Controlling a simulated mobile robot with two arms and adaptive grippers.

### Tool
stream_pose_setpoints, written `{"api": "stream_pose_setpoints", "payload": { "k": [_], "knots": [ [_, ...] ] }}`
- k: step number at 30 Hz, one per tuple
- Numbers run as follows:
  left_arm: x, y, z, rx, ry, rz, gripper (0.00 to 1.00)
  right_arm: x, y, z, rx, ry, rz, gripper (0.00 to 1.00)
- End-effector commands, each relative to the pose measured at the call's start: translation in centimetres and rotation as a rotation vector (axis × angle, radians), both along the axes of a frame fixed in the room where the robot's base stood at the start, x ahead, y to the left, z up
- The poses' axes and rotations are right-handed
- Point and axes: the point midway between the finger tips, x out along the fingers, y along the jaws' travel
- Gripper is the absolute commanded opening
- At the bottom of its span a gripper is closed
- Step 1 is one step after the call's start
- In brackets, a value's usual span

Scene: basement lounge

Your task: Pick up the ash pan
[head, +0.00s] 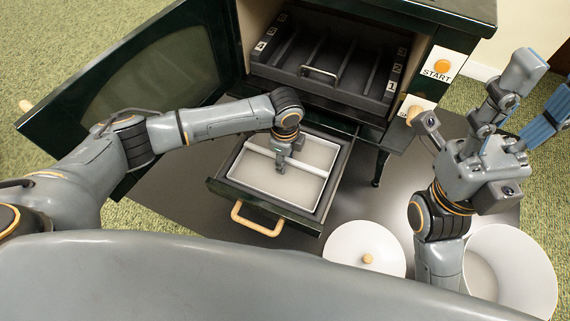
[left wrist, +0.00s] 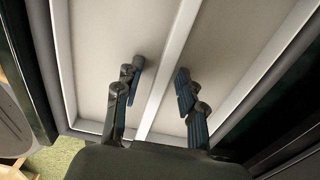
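The ash pan (head: 256,177) is a shallow pale tray with a white bar across its middle. It sits inside a pulled-out dark drawer (head: 315,226) with a wooden handle (head: 258,222). My left gripper (head: 281,166) is over the pan, pointing down at the crossbar. In the left wrist view the open fingers (left wrist: 160,73) stand on either side of the crossbar (left wrist: 172,60), with a gap to it on each side. The pan's floor (left wrist: 100,45) shows beneath. My right gripper (head: 488,125) is raised at the right, fingers spread and empty.
The stove's glass door (head: 160,75) hangs open at the left. A dark grate tray (head: 325,68) with a metal handle is above the drawer. A START button (head: 442,66) is at the right. A white bucket (head: 510,268) and round lid (head: 363,250) are in front on the grey floor plate.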

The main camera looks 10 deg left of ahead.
Motion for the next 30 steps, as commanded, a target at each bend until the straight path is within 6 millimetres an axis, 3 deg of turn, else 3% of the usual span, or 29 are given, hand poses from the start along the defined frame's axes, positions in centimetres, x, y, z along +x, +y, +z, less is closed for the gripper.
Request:
{"api": "stream_pose_setpoints", "payload": {
  "k": [1, 6, 7, 20, 28, 30],
  "knots": [
    [0.0, 0.0, 0.0, 0.000, 0.000, 0.000, 0.38, 0.0, 0.0, 0.0, 0.000, 0.000, 0.000, 0.51],
    [0.0, 0.0, 0.0, 0.000, 0.000, 0.000, 0.03, 0.0, 0.0, 0.0, 0.000, 0.000, 0.000, 0.51],
    [0.0, 0.0, 0.0, 0.000, 0.000, 0.000, 0.00, 0.0, 0.0, 0.0, 0.000, 0.000, 0.000, 0.51],
    [0.0, 0.0, 0.8, -0.001, -0.001, 0.000, 0.00, -0.1, 0.0, 0.5, 0.001, -0.003, 0.001, 0.51],
    [0.1, 0.0, 6.1, -0.001, -0.002, 0.000, 0.00, -0.7, -0.3, -0.2, 0.008, 0.091, 0.005, 0.51],
    [0.1, 0.0, 7.5, -0.001, -0.001, 0.001, 0.00, -0.7, -0.3, 0.7, 0.008, 0.081, 0.004, 0.51]
  ]
}}
